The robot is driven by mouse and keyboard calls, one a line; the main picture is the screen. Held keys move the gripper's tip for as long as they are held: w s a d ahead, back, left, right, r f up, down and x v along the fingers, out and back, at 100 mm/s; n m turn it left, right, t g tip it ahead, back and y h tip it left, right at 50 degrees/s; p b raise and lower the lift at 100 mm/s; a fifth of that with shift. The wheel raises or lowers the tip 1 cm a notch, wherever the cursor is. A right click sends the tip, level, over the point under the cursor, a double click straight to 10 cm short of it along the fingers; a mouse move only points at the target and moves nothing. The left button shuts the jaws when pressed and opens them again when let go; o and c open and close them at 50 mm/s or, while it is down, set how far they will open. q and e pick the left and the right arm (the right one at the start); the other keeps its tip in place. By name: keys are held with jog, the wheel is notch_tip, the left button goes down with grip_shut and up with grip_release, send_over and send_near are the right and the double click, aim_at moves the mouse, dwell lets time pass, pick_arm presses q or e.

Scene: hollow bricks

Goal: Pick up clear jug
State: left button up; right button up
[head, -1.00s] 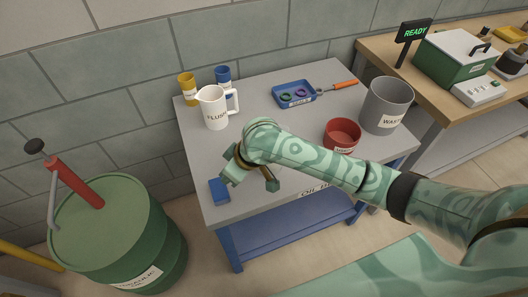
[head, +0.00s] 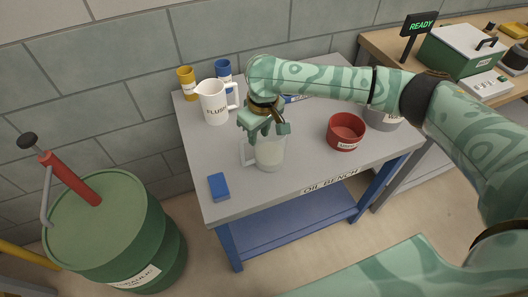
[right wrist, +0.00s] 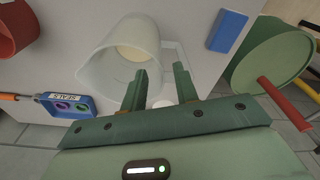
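The clear jug (head: 268,154) stands upright on the grey bench, with its handle to the left in the head view. It looks translucent, with something pale inside. In the right wrist view the clear jug (right wrist: 118,62) shows its open mouth and its handle on the right. My right gripper (head: 266,130) is just above and behind the jug in the head view, hiding part of its rim. In the right wrist view the right gripper (right wrist: 159,84) has its fingers apart, near the jug's rim and handle; contact is unclear. My left gripper is not in view.
A white jug labelled FLUSH (head: 212,103) stands behind and left, near yellow (head: 186,82) and blue (head: 223,70) cups. A blue block (head: 219,187) lies at the front left. A red bowl (head: 346,132) is right. A blue tray (right wrist: 70,105) lies nearby.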

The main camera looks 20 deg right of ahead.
jog(key=b, duration=0.3)
send_over(258, 157)
notch_tip(258, 157, down, 6)
jog(key=shift+w+r, duration=0.1)
grip_shut()
